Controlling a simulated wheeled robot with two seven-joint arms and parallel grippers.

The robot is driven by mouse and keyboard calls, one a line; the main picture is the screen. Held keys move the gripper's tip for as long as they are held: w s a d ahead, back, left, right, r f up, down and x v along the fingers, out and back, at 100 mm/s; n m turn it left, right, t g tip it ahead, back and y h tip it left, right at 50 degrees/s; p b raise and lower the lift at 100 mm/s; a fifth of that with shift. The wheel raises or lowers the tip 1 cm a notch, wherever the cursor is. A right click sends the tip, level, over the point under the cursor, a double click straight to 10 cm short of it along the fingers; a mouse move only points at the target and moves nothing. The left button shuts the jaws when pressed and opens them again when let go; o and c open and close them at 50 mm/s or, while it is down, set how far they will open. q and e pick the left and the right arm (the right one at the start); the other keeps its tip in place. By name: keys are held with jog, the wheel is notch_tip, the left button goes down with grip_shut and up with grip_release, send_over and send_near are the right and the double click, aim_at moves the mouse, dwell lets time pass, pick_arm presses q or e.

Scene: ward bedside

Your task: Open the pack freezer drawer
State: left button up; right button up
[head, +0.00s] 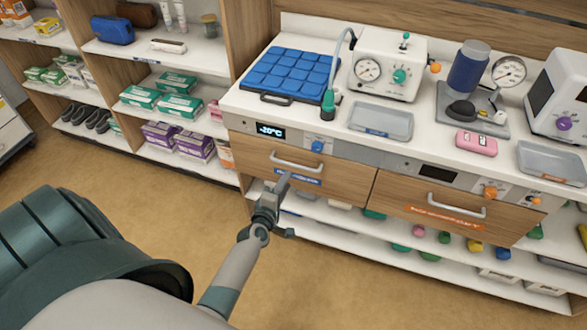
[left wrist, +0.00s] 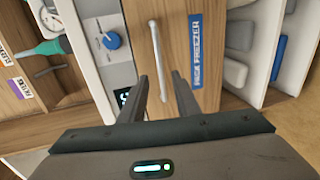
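The pack freezer drawer (head: 256,159) is a wood-fronted drawer under the counter, with a -20°C display and a blue knob above it. It looks shut. Its pale bar handle (head: 297,163) also shows in the left wrist view (left wrist: 158,55), beside the blue freezer label (left wrist: 195,50). My right gripper is not in view.
A second drawer (head: 420,205) with an orange label is to the right. The counter above holds a blue pack tray (head: 288,75), a gauge unit (head: 388,65) and metal trays. Open shelves with boxes stand left and below. The floor (head: 150,185) in front is clear.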

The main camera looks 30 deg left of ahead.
pick_arm(q)
jog(key=x, duration=0.8)
jog(key=shift+w+b, duration=0.4)
jog(key=shift+a+f, duration=0.1)
grip_shut()
